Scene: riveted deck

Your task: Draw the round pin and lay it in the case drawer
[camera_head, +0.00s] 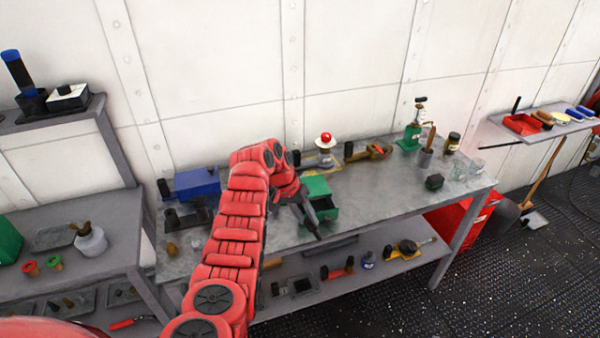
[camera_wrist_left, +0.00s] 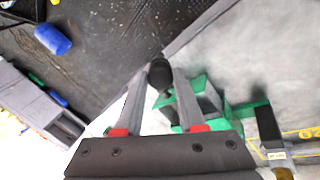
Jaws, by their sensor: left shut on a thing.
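My left gripper (camera_head: 314,230) reaches over the grey workbench (camera_head: 385,205), at the front of the green case (camera_head: 317,184). The case drawer (camera_head: 331,211) is pulled out, and its dark inside shows. In the left wrist view my gripper (camera_wrist_left: 161,72) is shut on a dark, round-headed thing, which looks like the round pin (camera_wrist_left: 160,76). The green drawer (camera_wrist_left: 228,119) lies just right of the fingers there, apart from the pin as far as I can tell. In the head view the pin is too small and dark to make out. My right gripper is not in view.
A blue box (camera_head: 197,183) stands on the bench left of my arm. A red-topped white dome (camera_head: 326,141) is behind the case. A green stand (camera_head: 411,137), a cup of tools (camera_head: 424,160) and glass jars are at the right. The bench between is mostly clear.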

